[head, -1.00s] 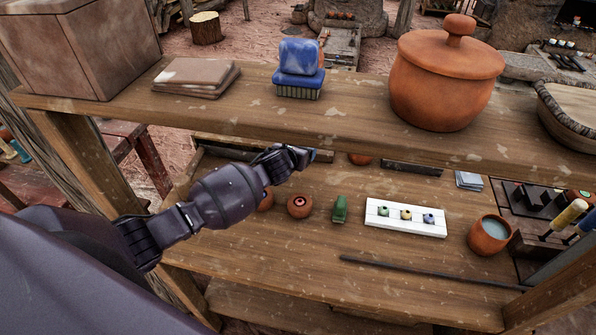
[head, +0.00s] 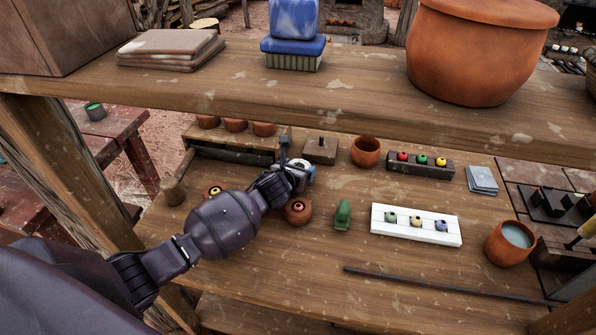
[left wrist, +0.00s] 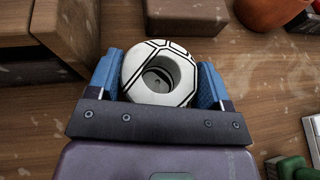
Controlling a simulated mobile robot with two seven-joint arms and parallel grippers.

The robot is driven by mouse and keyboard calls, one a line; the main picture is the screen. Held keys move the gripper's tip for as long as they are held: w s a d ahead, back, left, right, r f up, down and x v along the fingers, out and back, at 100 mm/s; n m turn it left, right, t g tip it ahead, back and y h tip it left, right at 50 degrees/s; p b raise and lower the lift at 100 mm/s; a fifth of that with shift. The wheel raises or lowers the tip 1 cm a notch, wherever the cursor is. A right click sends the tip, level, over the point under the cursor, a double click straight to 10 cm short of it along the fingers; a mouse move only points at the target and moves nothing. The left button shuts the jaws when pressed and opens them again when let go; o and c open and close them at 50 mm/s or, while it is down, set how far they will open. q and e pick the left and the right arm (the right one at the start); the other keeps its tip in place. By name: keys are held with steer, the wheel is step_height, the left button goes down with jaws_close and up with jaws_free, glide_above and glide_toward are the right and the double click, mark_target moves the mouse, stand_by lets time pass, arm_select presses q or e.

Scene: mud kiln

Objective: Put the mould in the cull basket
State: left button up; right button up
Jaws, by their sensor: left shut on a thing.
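My left gripper (head: 292,165) reaches in over the lower shelf, below the upper shelf's front edge. In the left wrist view its blue-padded fingers (left wrist: 160,75) are shut on a round white piece (left wrist: 142,62) with black lines and a hollow in its middle. A small part of this white piece (head: 303,168) shows at the gripper tip in the head view. I cannot tell for sure that it is the mould. A sliver of woven basket (head: 592,66) shows at the right edge, on the upper shelf. My right gripper is not in view.
The upper shelf (head: 300,92) carries a large clay pot (head: 480,50) and a blue block on a brush (head: 292,45). Below are a white tray with beads (head: 415,232), a green piece (head: 342,215), a clay cup (head: 508,243) and a dark rod (head: 440,283).

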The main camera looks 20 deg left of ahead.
arm_select(q)
steer(key=shift+r, duration=0.2)
steer(key=shift+f, duration=0.15)
steer(key=o, duration=0.8)
steer(key=shift+c, duration=0.2)
